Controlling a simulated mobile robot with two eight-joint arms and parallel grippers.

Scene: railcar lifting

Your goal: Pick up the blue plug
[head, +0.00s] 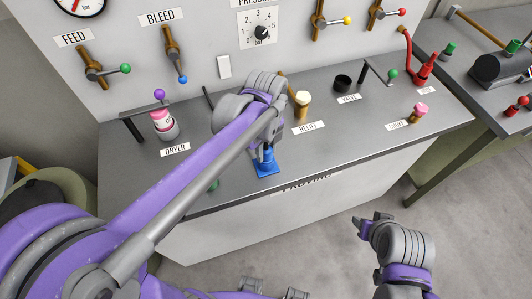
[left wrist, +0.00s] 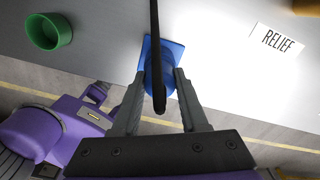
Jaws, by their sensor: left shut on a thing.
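The blue plug (head: 264,165) stands near the front edge of the grey bench top, with a wide square flange at its base. In the left wrist view, the blue plug (left wrist: 151,57) sits between the two fingers. My left gripper (head: 267,150) reaches down over it from above. In the left wrist view, my left gripper (left wrist: 160,85) is shut on the plug's upper part. A dark thin bar crosses in front of the plug there and hides some of it. My right gripper (head: 372,218) hangs over the floor in front of the bench, away from the plug; its jaw opening is unclear.
A green cup (left wrist: 48,32) stands left of the plug. The RELIEF label (head: 308,127) and a brass valve (head: 301,105) are to its right. The DRYER canister (head: 162,120) stands at the left. Levers line the upright panel behind. Open floor lies in front.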

